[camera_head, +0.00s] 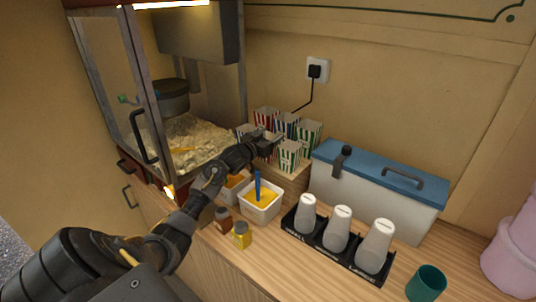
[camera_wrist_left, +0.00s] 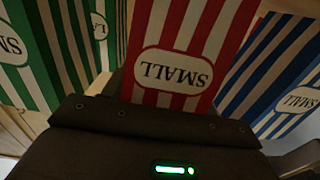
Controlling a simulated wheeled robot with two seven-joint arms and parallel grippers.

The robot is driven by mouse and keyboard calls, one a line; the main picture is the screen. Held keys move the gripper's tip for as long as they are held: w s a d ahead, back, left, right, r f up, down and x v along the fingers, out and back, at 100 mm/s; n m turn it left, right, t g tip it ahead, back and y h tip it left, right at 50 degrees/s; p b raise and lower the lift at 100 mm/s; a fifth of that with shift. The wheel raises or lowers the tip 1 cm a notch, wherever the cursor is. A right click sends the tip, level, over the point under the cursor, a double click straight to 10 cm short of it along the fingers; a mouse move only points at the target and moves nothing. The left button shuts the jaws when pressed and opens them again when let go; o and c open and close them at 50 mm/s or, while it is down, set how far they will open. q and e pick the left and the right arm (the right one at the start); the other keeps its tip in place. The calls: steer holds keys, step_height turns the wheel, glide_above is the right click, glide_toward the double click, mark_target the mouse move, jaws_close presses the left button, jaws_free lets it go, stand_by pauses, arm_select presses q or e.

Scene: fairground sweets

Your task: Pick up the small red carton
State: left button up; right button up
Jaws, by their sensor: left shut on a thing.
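The small red-and-white striped carton (camera_wrist_left: 190,40) fills the middle of the left wrist view, its "SMALL" label upside down. My left gripper (camera_head: 270,141) is shut on this carton among the carton group in the head view, where the gripper largely hides it. A green striped carton (camera_head: 289,156) is close to the right of the gripper, and a blue striped carton (camera_wrist_left: 277,70) shows beside the red one in the wrist view. Whether the held carton touches its support cannot be told. My right gripper is not in view.
Behind stand another red striped carton (camera_head: 265,116) and more cartons. The glass popcorn machine (camera_head: 150,100) is left, the blue-lidded cooler (camera_head: 375,190) right. A white tub (camera_head: 262,214), small jars (camera_head: 241,236) and a bottle rack (camera_head: 290,222) stand in front.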

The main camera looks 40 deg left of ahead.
arm_select(q)
steer(key=shift+c, duration=1.4)
steer(key=shift+r, duration=0.1)
steer(key=shift+r+b, duration=0.25)
steer(key=shift+b, duration=0.1)
steer(key=s+d+r+b, duration=0.1)
steer(key=s+d+r, duration=0.2)
steer(key=s+r, duration=0.3)
steer(key=s+d+r+b, duration=0.1)
steer(key=s+d+r, duration=0.2)
steer(key=s+r, duration=0.3)
steer(key=shift+s+d+r+b, duration=0.2)
steer(key=shift+s+d+b, duration=0.05)
steer(key=shift+s+b, duration=0.1)
